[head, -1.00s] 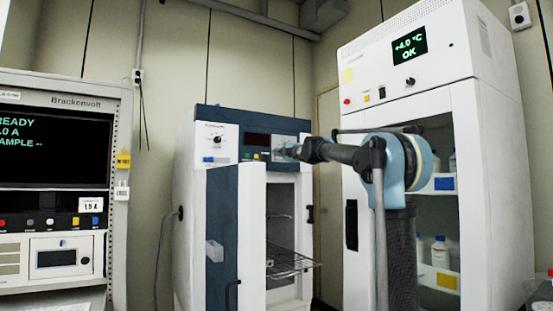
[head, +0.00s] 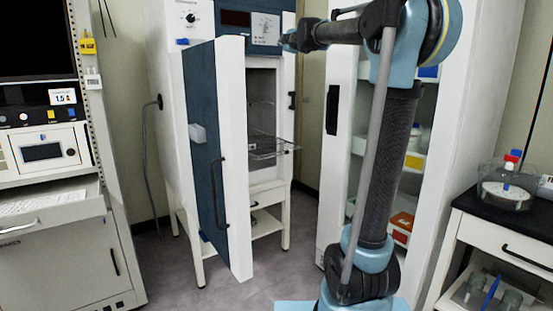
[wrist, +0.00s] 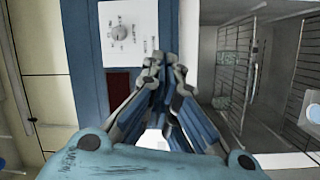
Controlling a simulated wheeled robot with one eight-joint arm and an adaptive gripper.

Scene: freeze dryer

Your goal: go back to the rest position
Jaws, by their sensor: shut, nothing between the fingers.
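My gripper (head: 287,41) is in front of the control panel of the white and blue freeze dryer (head: 305,22), at the panel's right side. In the wrist view my gripper (wrist: 158,62) has its fingers together, with nothing between them. A dial on a white panel (wrist: 130,50) lies beyond and left of the fingertips. The dryer's blue and white door (head: 205,150) stands open. A wire shelf (head: 275,147) sticks out of the open chamber. My arm is raised, reaching left from its upright link. Whether the fingertips touch the panel cannot be told.
A tall white cabinet (head: 335,180) with a glass door stands right of the dryer, partly behind my arm. A black-topped bench (head: 500,210) holds a glass dish at the right. A white instrument rack (head: 60,240) stands at the left. Grey floor shows between them.

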